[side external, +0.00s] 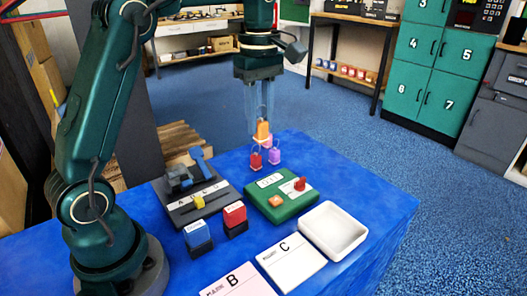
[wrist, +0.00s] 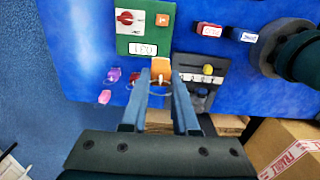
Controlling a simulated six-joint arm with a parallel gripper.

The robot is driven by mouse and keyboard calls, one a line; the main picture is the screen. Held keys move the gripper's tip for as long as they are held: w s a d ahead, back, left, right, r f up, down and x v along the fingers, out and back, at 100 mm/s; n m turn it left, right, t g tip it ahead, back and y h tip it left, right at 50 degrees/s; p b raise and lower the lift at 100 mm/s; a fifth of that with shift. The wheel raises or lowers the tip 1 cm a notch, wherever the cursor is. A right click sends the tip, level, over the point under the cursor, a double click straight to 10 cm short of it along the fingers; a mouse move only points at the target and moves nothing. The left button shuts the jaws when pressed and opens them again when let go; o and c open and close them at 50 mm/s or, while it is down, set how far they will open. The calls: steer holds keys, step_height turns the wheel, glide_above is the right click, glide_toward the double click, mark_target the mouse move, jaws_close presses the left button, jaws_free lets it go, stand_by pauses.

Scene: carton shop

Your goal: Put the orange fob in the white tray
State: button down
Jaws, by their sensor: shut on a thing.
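The orange fob (side external: 263,129) is held between the fingertips of my gripper (side external: 262,118), which is shut on it above the blue table. In the wrist view the orange fob (wrist: 161,68) shows between the fingers of my gripper (wrist: 160,85), with a thin ring on it. The white tray (side external: 333,230) stands at the table's right side in the side view, and its visible inside is empty. The tray does not show in the wrist view. My gripper is behind and to the left of the tray in the side view.
A red fob (side external: 256,161) and a purple fob (side external: 274,156) are below my gripper; a pink fob (wrist: 104,97) shows too. A grey device (side external: 196,190), two stamps (side external: 234,218) and cards B and C (side external: 291,262) are nearby.

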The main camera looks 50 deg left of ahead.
steer(key=w+d+f, duration=0.2)
steer(key=w+f, duration=0.1)
steer(key=w, duration=0.1)
glide_above(325, 218)
step_height(325, 218, down, 8)
steer(key=shift+d, duration=0.1)
steer(key=shift+f, duration=1.95)
steer(key=shift+f, duration=0.15)
steer(key=c, duration=0.7)
jaws_free()
